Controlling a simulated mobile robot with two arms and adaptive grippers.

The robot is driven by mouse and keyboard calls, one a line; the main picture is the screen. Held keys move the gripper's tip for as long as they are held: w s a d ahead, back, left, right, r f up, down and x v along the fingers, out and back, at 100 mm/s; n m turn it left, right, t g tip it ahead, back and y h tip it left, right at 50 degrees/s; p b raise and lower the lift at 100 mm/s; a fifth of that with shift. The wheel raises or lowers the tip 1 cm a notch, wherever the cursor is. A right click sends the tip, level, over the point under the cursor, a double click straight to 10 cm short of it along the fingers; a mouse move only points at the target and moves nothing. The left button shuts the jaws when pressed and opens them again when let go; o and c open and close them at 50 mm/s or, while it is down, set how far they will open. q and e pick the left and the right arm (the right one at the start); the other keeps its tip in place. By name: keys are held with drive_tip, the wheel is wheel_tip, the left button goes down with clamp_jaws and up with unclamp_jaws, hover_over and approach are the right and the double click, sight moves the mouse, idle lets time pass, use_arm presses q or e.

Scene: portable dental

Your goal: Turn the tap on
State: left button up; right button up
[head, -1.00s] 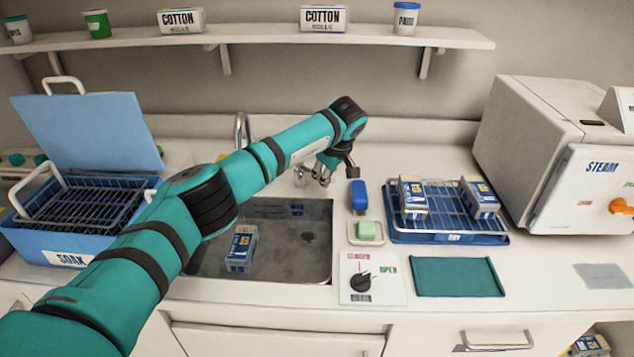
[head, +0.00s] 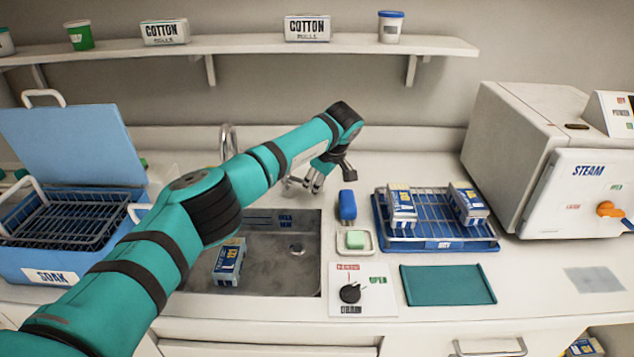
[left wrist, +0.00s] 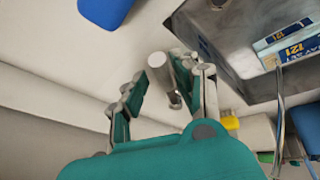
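The tap has a curved metal spout (head: 228,140) behind the sink. Its lever, a short metal cylinder (left wrist: 160,74), shows in the left wrist view. My left gripper (head: 320,178) is behind the sink's right part, to the right of the spout. In the left wrist view its fingers (left wrist: 168,92) are apart, with the metal cylinder between them. I cannot tell whether either finger touches it. The head view mostly hides the lever beside the fingers. My right gripper is in neither view.
The sink (head: 305,275) holds a blue-and-white pack (head: 229,262). A blue block (head: 347,205) and a green soap (head: 355,240) are right of the gripper. A wire rack on a blue tray (head: 440,246) and the steam unit (head: 575,195) stand further right. A blue soak bin (head: 85,266) is left.

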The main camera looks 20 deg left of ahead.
use_arm(q)
drive_tip(key=shift+f, duration=0.1)
drive_tip(key=shift+s+d+r, duration=0.1)
drive_tip(key=shift+s+r, duration=0.05)
drive_tip(key=shift+r, duration=0.3)
drive_tip(key=v, duration=1.1)
drive_tip(key=shift+d, duration=0.15)
